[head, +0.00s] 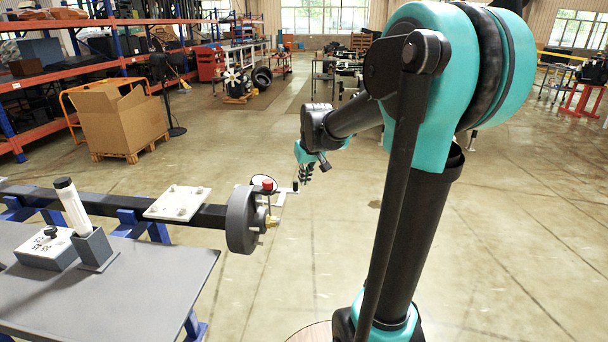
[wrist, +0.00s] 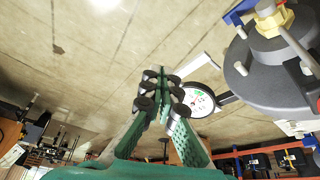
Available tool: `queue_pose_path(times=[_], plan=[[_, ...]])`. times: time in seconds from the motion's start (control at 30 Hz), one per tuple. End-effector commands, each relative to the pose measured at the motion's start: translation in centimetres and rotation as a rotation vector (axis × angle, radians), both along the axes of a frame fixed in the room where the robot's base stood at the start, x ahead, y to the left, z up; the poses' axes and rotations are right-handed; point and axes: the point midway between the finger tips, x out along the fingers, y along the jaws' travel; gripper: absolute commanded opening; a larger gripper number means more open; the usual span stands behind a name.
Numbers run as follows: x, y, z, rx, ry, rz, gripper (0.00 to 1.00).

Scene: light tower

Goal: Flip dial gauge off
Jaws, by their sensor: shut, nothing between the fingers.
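The dial gauge (wrist: 201,101) shows in the wrist view as a round white face with red and green marks and a dark rim. A pale bar (wrist: 194,65) sticks out beside it. In the head view the gauge (head: 258,180) is small, by the end of the dark pipe, partly behind a red cap. My gripper (wrist: 161,92) is shut and empty. Its fingertips overlap the gauge's left edge in the wrist view; I cannot tell whether they touch. In the head view my gripper (head: 305,174) is just right of the gauge.
A thick dark flange (head: 241,222) with a brass fitting (head: 272,221) ends the pipe; it also shows in the wrist view (wrist: 270,78). A grey table (head: 130,290) stands at the left. A cardboard box (head: 118,122) is farther back. The floor on the right is mostly clear.

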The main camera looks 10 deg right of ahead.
Motion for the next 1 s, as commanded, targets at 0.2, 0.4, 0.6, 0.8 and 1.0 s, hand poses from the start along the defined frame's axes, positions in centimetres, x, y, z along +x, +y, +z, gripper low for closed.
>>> queue_pose_path(times=[0.2, 0.4, 0.6, 0.8, 1.0], plan=[[1.6, 0.3, -3.9, 0.0, 0.0, 0.0, 0.0], [3.6, 0.6, -5.5, 0.0, 0.0, 0.001, 0.0], [5.6, 0.9, -5.5, 0.0, 0.0, 0.0, 0.0], [6.1, 1.0, -5.5, 0.0, 0.0, 0.0, 0.0], [6.1, 1.0, -5.5, 0.0, 0.0, 0.0, 0.0]])
